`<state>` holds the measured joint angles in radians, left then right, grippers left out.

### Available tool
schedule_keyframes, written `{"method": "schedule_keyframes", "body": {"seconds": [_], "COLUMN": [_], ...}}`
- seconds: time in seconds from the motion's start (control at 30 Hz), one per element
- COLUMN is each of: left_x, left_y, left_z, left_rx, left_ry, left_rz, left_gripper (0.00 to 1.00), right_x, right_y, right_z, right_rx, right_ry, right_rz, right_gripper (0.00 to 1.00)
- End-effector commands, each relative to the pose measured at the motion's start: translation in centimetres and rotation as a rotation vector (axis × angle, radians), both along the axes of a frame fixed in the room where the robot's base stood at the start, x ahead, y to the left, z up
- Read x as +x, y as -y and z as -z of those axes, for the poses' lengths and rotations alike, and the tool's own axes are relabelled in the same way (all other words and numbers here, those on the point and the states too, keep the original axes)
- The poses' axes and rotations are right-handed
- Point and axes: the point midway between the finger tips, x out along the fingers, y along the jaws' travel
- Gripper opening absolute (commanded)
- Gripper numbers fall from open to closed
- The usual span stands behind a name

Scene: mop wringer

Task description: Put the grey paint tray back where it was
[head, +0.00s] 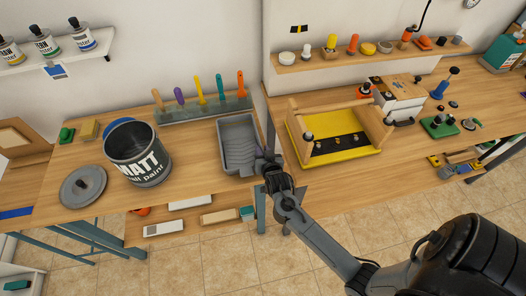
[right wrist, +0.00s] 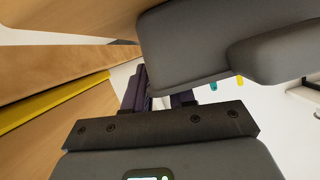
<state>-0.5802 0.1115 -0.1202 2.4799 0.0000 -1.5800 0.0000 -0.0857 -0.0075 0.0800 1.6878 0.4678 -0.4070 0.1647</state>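The grey paint tray (head: 238,146) lies at the right end of the left worktop in the head view, close to the front edge. My right gripper (head: 266,152) is at the tray's right side. In the right wrist view, a large smooth grey part of the tray (right wrist: 220,40) fills the upper right. The dark fingers (right wrist: 160,97) stand apart, with the tray's edge at or between them, and the tray hides part of one finger. I cannot tell whether they grip it. My left gripper is not in view.
An open paint can (head: 138,155) and a round grey lid (head: 84,186) stand left of the tray. A rack (head: 204,108) with several coloured handles is behind it. A yellow tray with a wooden frame (head: 330,148) is on the right worktop, past a narrow gap.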

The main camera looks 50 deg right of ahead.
Motion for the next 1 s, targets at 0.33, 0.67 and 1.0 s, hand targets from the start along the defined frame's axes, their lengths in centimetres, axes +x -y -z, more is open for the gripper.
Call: {"method": "schedule_keyframes", "body": {"seconds": [0.33,0.67,1.0], "left_x": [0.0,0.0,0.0], "left_y": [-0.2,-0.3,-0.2], "left_z": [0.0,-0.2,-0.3], "left_rx": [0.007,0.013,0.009], "left_ry": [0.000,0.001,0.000], "left_rz": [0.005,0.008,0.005], "left_gripper": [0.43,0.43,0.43], "right_x": [0.0,-2.8,-7.5], "right_y": [0.0,-1.7,-4.5], "right_z": [-0.1,-1.4,-3.6], "right_rx": [0.000,0.001,0.002], "right_ry": [0.000,0.000,-0.001], "right_rz": [0.000,0.000,0.000], "right_gripper": [0.32,0.32,0.32]}}
